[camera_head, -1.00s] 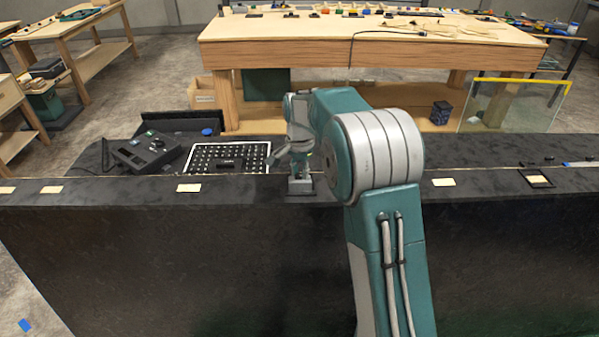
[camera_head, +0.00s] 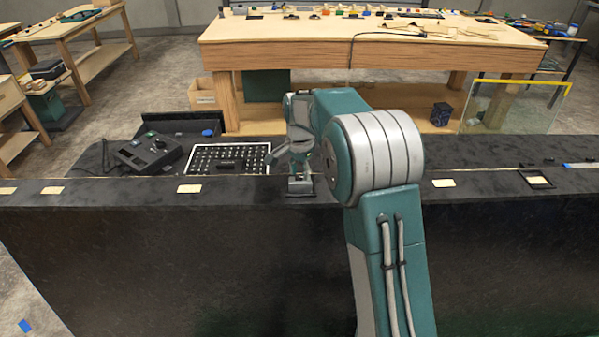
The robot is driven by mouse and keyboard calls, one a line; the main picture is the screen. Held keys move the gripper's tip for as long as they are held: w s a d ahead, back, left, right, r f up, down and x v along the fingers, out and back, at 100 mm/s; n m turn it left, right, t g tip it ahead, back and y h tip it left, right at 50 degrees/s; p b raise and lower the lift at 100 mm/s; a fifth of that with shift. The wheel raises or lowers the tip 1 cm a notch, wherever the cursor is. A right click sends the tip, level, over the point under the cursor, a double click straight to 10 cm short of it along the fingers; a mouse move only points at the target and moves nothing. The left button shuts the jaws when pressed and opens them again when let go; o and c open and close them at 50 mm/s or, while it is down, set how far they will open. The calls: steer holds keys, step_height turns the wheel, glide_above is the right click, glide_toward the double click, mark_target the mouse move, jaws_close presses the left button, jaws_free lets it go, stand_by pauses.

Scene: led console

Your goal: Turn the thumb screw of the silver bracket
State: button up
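The silver bracket (camera_head: 300,187) is a small grey block on the black console top (camera_head: 240,192), near its front edge. Its thumb screw is too small to make out. My gripper (camera_head: 276,158) is just above and to the left of the bracket, pointing left and down in the picture. It is small and partly merged with my wrist, so its fingers cannot be told apart. I cannot tell whether it touches the bracket.
A black control box (camera_head: 146,153) and a white-dotted black panel (camera_head: 228,158) are left of my gripper. Cream labels (camera_head: 189,188) lie along the console top. A black frame (camera_head: 537,179) lies at the right. A wooden workbench (camera_head: 375,52) stands behind.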

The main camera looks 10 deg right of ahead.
mark_target(299, 176)
step_height(299, 176, up, 12)
stand_by(0.5)
steer(key=s+r+n+t, duration=0.1)
steer(key=s+r+n, duration=0.25)
steer(key=s, duration=0.55)
steer(key=s+r+n+t, duration=0.2)
steer(key=s+r, duration=0.2)
steer(key=s, duration=0.5)
steer(key=s+f+n+t, duration=0.1)
steer(key=s+f+n, duration=0.2)
steer(key=s, duration=0.5)
steer(key=s+f+n+t, duration=0.1)
steer(key=s+f+n, duration=0.2)
steer(key=s, duration=0.5)
steer(key=shift+s+f+t, duration=0.2)
steer(key=shift+s+t, duration=0.1)
steer(key=shift+s, duration=0.1)
